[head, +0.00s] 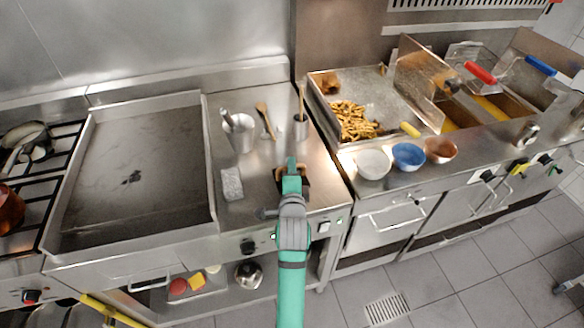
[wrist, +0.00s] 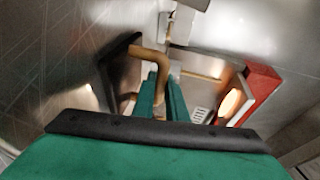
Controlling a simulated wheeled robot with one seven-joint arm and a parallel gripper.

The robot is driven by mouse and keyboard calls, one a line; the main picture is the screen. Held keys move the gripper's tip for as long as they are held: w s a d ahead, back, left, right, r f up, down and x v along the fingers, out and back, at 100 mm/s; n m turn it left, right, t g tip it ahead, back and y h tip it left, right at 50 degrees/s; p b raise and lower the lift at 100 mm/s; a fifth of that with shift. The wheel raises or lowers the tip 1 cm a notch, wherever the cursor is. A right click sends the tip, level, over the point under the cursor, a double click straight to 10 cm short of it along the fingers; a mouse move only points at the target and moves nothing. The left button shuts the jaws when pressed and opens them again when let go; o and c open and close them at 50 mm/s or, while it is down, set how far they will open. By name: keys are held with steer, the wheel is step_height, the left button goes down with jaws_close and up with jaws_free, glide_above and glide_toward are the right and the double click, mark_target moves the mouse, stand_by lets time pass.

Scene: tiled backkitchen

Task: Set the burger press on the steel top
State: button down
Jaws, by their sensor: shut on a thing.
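The burger press, a dark plate with a tan handle, is at my gripper (head: 291,168) in the head view; a dark edge of the burger press (head: 306,188) shows beside the green fingers. In the wrist view the burger press (wrist: 151,56) shows its bent tan handle and tilted black plate. My green gripper fingers (wrist: 162,98) are shut on the handle. The steel top (head: 255,160) lies under and around the press, right of the griddle. My gripper hides much of the press, and I cannot tell whether its plate touches the top.
The griddle (head: 140,165) is at left. Bowls (head: 408,156) and a fries tray (head: 352,92) are at right.

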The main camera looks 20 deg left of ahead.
steer(key=c, duration=1.8)
jaws_free()
steer(key=shift+f, duration=0.1)
steer(key=shift+o, duration=0.2)
steer(key=v, duration=1.2)
